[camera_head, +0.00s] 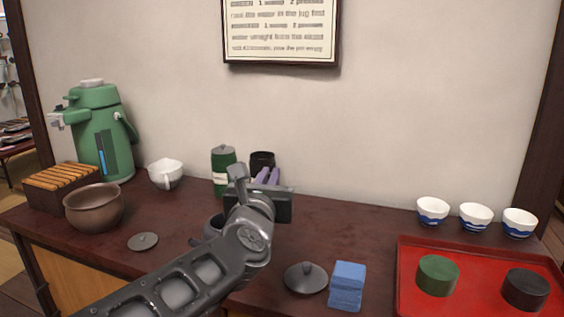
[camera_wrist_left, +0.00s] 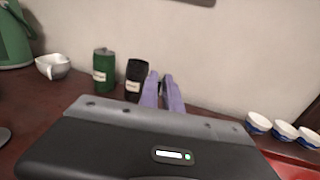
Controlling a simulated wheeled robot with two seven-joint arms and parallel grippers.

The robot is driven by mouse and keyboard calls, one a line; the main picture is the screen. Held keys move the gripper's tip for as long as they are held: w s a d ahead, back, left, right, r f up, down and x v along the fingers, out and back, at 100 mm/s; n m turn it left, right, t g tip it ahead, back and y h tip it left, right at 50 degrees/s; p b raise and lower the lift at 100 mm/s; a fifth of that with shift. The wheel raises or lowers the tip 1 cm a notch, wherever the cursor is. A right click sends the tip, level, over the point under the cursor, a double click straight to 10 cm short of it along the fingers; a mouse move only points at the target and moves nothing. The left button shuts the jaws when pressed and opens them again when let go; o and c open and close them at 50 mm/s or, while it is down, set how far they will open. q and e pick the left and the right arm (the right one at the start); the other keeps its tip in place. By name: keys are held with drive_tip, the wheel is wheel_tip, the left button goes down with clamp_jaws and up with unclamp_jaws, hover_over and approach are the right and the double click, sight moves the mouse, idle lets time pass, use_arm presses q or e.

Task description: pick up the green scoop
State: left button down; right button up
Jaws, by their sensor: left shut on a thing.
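My left gripper (camera_head: 267,176) reaches in over the dark table, its purple fingers pointing toward the wall. The fingers also show in the left wrist view (camera_wrist_left: 161,88). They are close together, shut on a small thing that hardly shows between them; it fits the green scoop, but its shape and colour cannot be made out. A green canister with a lid (camera_head: 223,172) stands left of the fingers. A dark, open-topped canister (camera_head: 262,159) stands just behind them; whether they touch it I cannot tell. My right gripper is not in view.
A green air pot (camera_head: 101,135), a brown bowl (camera_head: 94,207) and a white spouted cup (camera_head: 166,174) stand at left. A dark lid (camera_head: 306,278) and a blue cloth (camera_head: 347,286) lie in front. A red tray (camera_head: 408,270) and three blue-white bowls (camera_head: 475,216) are at right.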

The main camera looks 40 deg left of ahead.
use_arm(q)
drive_tip(key=shift+a+v, duration=0.15)
drive_tip(key=shift+v, duration=0.7)
drive_tip(key=shift+a+v, duration=0.15)
drive_tip(key=shift+v, duration=0.65)
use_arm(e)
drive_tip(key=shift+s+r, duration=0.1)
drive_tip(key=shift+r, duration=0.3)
use_arm(q)
drive_tip(key=shift+s, duration=0.15)
